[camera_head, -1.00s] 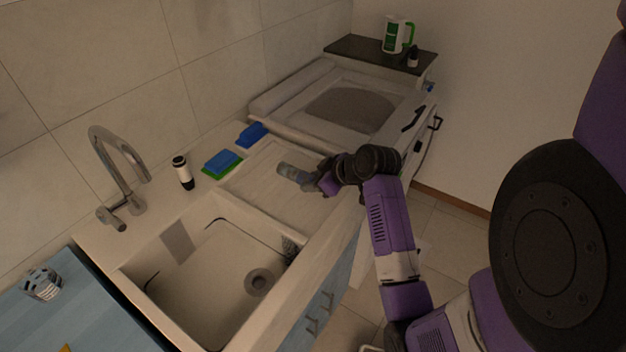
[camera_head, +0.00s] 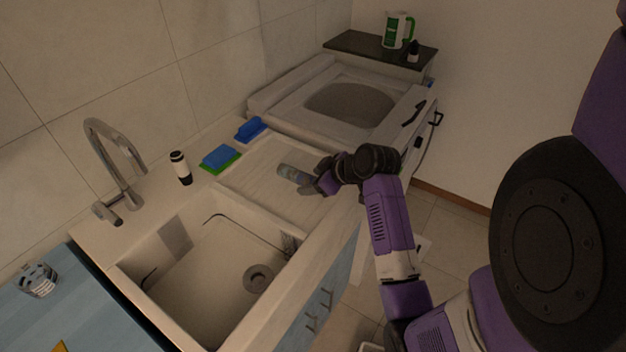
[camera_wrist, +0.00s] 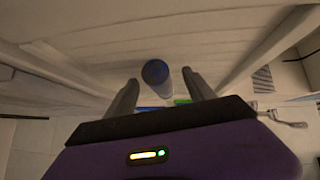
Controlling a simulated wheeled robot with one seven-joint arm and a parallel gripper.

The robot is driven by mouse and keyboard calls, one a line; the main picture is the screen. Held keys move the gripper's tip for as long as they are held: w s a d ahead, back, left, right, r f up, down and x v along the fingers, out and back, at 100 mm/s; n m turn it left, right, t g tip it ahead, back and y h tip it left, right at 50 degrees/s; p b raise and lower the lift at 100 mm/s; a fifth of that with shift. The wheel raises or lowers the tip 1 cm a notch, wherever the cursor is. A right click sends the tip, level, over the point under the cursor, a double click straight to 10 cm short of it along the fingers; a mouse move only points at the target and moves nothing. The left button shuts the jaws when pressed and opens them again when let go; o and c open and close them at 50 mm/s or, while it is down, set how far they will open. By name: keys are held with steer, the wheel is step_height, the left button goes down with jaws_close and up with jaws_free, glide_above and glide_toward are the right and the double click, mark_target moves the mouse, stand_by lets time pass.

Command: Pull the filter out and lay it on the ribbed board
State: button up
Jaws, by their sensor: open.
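A grey cylinder, which looks like the filter (camera_head: 292,174), lies on the pale ribbed board (camera_head: 250,178) beside the sink. In the wrist view the filter (camera_wrist: 156,72) shows a round blue end and a light body on the board (camera_wrist: 100,45). My gripper (camera_head: 314,184) is low over the right part of the board, at the near end of the filter. The wrist view shows my gripper (camera_wrist: 160,78) open, one finger on each side of the filter. I cannot tell whether either finger touches it.
The sink basin (camera_head: 215,268) is left of the board. A blue sponge (camera_head: 219,156), a blue item (camera_head: 250,129) and a white-and-black bottle (camera_head: 181,168) stand along the back. A white appliance (camera_head: 300,88) adjoins the board on the far side.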

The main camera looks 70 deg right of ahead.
steer(key=shift+b+v, duration=0.3)
steer(key=shift+v, duration=3.6)
steer(key=d+r+m+t+h, duration=0.1)
steer(key=d+r+m+h, duration=0.4)
steer(key=r+h, duration=0.1)
steer(key=w+a+m+t+h, duration=0.1)
steer(key=a+t, duration=0.3)
steer(key=a, duration=1.5)
steer(key=s+a+f+n+y, duration=0.1)
steer(key=s+a+n+y, duration=0.1)
steer(key=a, duration=0.5)
steer(key=s+a+n+y, duration=0.3)
steer(key=s+a+y, duration=0.2)
steer(key=a, duration=0.3)
steer(key=s+a+f+n+t+y, duration=0.1)
steer(key=s+a+n+y, duration=0.2)
steer(key=s+a, duration=0.2)
steer(key=a, duration=0.3)
steer(key=shift+s+f, duration=0.35)
